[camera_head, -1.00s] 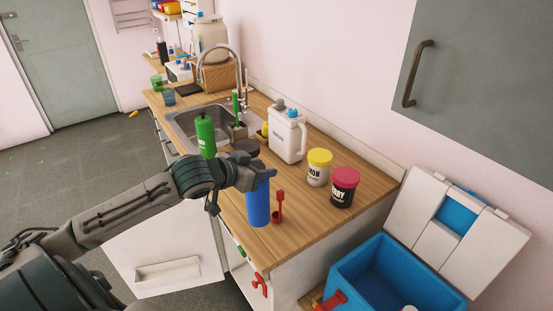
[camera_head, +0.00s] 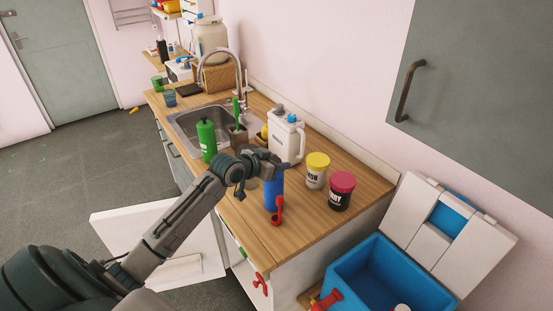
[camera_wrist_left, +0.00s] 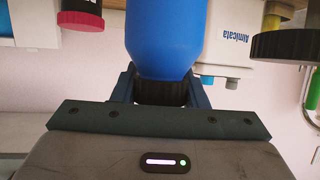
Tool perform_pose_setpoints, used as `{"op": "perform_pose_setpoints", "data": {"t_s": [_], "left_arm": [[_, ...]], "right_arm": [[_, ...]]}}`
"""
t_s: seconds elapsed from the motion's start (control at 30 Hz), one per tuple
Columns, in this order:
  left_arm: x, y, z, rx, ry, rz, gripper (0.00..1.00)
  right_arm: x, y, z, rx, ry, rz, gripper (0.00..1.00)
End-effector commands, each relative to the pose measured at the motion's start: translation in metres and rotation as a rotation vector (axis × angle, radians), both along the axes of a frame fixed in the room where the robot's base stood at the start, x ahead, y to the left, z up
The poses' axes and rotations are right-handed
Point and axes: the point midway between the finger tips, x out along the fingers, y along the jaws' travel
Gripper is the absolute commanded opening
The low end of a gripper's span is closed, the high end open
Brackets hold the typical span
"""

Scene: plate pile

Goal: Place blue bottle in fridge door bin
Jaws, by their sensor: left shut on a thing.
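The blue bottle (camera_head: 274,194) hangs upright over the counter's front part in the head view. My left gripper (camera_head: 272,172) is shut on its dark cap from above. The bottle (camera_wrist_left: 162,38) also shows in the left wrist view, with its cap between the gripper fingers (camera_wrist_left: 162,92). I cannot tell whether its base touches the counter. The open white fridge door (camera_head: 120,222) stands out below the counter at lower left. A bin-like ledge (camera_head: 175,270) shows low on it, partly behind my arm. My right gripper is not in view.
A red scoop (camera_head: 278,212) is right beside the bottle. A green bottle (camera_head: 207,140), white jug (camera_head: 286,138), yellow-lidded jar (camera_head: 316,172) and red-lidded jar (camera_head: 340,192) stand around. A blue cooler (camera_head: 345,268) is at lower right. The counter's front corner (camera_head: 262,245) is clear.

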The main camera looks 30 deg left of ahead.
Motion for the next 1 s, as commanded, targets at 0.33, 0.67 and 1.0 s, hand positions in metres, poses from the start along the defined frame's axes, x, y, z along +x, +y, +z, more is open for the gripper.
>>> {"op": "perform_pose_setpoints", "data": {"t_s": [0.33, 0.67, 1.0], "left_arm": [[0.0, 0.0, -0.004, 0.0, -0.004, 0.0, 0.0], [0.0, 0.0, -0.006, 0.0, -0.001, 0.001, 0.61], [-0.012, 0.004, -0.001, 0.006, -0.001, 0.001, 0.61]], "right_arm": [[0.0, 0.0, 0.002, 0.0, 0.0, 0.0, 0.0], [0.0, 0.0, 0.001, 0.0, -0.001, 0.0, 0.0], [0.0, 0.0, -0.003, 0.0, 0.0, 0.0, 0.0]]}}
